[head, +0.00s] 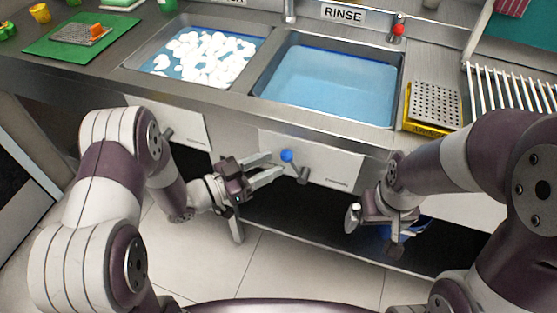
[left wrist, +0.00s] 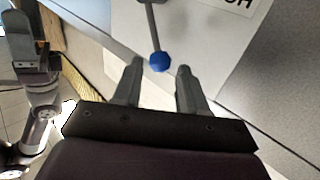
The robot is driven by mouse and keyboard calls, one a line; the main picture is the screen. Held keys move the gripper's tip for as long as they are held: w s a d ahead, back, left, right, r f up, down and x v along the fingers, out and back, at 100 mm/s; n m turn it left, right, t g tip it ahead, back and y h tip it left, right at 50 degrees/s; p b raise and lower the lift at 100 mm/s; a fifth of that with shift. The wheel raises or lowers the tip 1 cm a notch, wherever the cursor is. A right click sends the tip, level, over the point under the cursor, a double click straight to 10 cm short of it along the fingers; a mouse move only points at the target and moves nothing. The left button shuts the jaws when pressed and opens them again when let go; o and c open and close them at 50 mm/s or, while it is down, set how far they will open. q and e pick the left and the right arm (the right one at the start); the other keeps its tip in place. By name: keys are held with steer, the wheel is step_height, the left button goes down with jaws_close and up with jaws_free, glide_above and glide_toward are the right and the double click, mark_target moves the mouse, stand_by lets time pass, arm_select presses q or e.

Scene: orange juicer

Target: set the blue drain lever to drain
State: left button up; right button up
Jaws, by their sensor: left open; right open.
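The blue drain lever has a round blue knob (head: 287,155) on a grey rod, mounted on the white panel below the rinse basin. In the head view the rod runs from its pivot at lower right up to the knob at upper left. My left gripper (head: 279,165) is open, with its fingertips close to the knob. In the left wrist view the knob (left wrist: 160,62) sits between and just beyond the two fingertips, apart from them as far as I can tell. My right gripper (head: 376,228) hangs at the right below the counter, away from the lever.
The rinse basin (head: 330,83) holds blue water. The left basin holds white foam (head: 205,58). A second grey lever (head: 167,133) shows on the left panel. The counter's front edge overhangs the panels.

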mark_target(295, 168)
arm_select(q)
steer(key=x, duration=0.3)
steer(key=shift+w+d, duration=0.2)
steer(key=shift+c, duration=0.2)
